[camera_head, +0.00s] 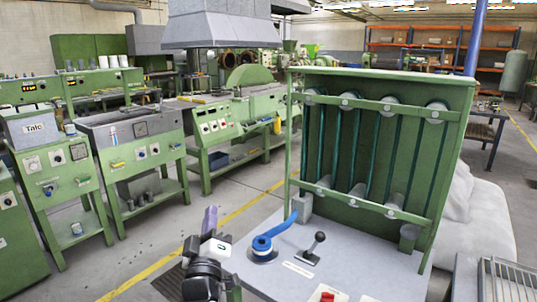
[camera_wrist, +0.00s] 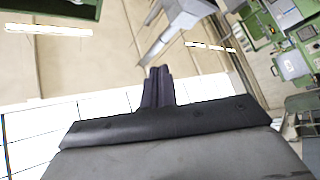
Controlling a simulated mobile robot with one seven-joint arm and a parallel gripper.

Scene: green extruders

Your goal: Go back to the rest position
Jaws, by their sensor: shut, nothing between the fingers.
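My gripper shows at the end of my arm in the lower middle of the head view, its purple-grey fingers (camera_head: 210,220) pointing up, left of the grey control table. In the wrist view its dark fingers (camera_wrist: 158,85) are together in the middle, with nothing between them. The wrist view looks up past the gripper towards a wall, a grey duct (camera_wrist: 175,25) and windows. The gripper touches nothing that I can see.
The grey tabletop (camera_head: 262,285) carries a blue lever (camera_head: 265,243), a black-knobbed lever (camera_head: 313,248) and a red button (camera_head: 327,297). A green rack (camera_head: 365,85) rises behind it. Green machines (camera_head: 130,165) stand at left. Floor with a yellow line (camera_head: 235,213) is open between.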

